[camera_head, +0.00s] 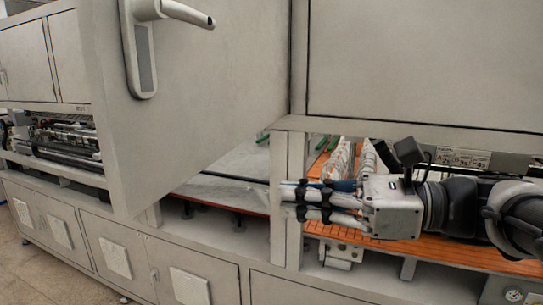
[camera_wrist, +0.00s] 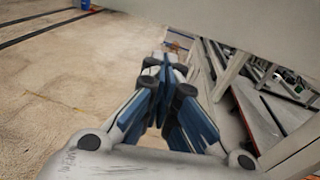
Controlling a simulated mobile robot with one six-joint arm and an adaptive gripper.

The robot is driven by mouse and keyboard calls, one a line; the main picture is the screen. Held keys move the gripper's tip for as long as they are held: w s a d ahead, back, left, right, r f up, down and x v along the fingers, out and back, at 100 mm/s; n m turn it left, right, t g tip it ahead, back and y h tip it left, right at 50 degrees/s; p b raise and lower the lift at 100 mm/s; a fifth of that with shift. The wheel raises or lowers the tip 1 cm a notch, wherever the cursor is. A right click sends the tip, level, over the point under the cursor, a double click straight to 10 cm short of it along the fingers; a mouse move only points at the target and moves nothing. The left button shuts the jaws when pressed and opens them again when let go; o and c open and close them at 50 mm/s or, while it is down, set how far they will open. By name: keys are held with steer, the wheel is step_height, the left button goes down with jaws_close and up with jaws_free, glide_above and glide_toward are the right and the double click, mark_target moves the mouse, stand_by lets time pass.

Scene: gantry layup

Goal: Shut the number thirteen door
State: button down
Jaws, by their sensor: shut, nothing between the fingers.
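A large pale grey door (camera_head: 200,90) stands swung open on the machine's front in the head view, its face angled across the upper middle. A lever handle (camera_head: 142,50) sits near its outer edge. I can read no number thirteen on it. My gripper (camera_head: 285,200) reaches in from the right, below and to the right of the door, and its fingers are together and empty. It is in front of an upright frame post, apart from the handle. The wrist view shows the closed fingers (camera_wrist: 165,70) with floor beyond, and a pale panel above them that may be the door.
A frame post (camera_head: 285,240) stands behind my gripper. An orange slatted bed (camera_head: 490,263) lies in the open bay at right. Closed lower cabinets (camera_head: 120,252) run along the front. Bare floor (camera_wrist: 60,100) is clear at left in the wrist view.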

step_height(320, 180, up, 2)
steer(key=d, duration=0.1)
glide_toward(198, 170)
steer(key=shift+m+y, duration=0.3)
steer(key=shift+m, duration=0.1)
steer(key=x, duration=0.7)
steer(key=shift+d+f, duration=0.1)
steer(key=shift+f, duration=0.15)
